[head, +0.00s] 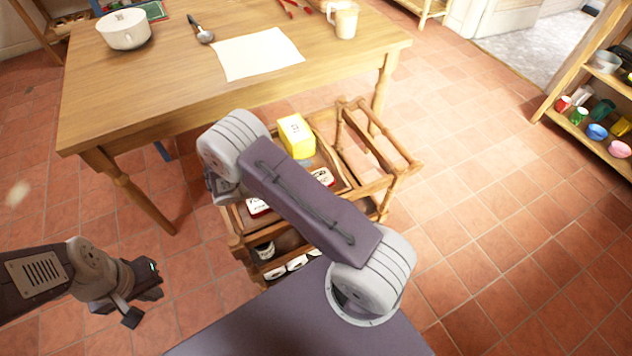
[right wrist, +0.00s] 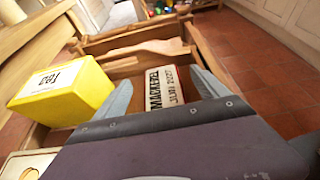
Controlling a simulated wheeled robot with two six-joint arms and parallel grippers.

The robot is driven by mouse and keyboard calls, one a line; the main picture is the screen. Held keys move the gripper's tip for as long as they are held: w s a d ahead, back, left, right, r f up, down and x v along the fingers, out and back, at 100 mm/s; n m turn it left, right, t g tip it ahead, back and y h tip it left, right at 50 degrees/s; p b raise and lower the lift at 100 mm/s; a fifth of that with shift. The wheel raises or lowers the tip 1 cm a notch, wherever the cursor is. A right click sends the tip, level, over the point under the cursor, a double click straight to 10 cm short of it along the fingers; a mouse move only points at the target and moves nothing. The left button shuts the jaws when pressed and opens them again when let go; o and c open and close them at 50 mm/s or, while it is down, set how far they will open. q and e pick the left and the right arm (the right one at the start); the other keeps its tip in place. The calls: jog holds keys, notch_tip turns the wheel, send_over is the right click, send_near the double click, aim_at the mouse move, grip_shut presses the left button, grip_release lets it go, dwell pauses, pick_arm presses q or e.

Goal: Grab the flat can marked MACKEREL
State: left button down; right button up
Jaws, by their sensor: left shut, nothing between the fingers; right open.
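The flat can marked MACKEREL (right wrist: 166,88), red with a white label, lies in the wooden cart in the right wrist view. My right gripper (right wrist: 165,93) is open, its two grey fingers showing either side of the can and not closed on it. In the head view a red-and-white can (head: 323,176), apparently the same one, is partly hidden by my right arm; the right fingers are hidden there. Another red-and-white can (head: 257,207) lies left of the arm, its label unreadable. My left gripper (head: 145,297) is shut and empty above the floor at the lower left.
A yellow box marked Tea (right wrist: 62,90) stands left of the can; it also shows in the head view (head: 296,136). Cart walls and rails (head: 385,180) surround the goods. A wooden table (head: 180,90) stands close behind. Tiled floor is clear to the right.

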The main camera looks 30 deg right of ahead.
aim_at(325, 175)
jog(key=b+x, duration=0.1)
jog(key=x, duration=0.3)
jog(key=shift+d+f, duration=0.1)
jog(key=shift+f, duration=0.1)
jog(key=shift+d, duration=0.3)
jog(key=shift+s, duration=0.1)
jog(key=c, duration=1.6)
notch_tip(325, 175, up, 10)
jog(key=p, duration=0.3)
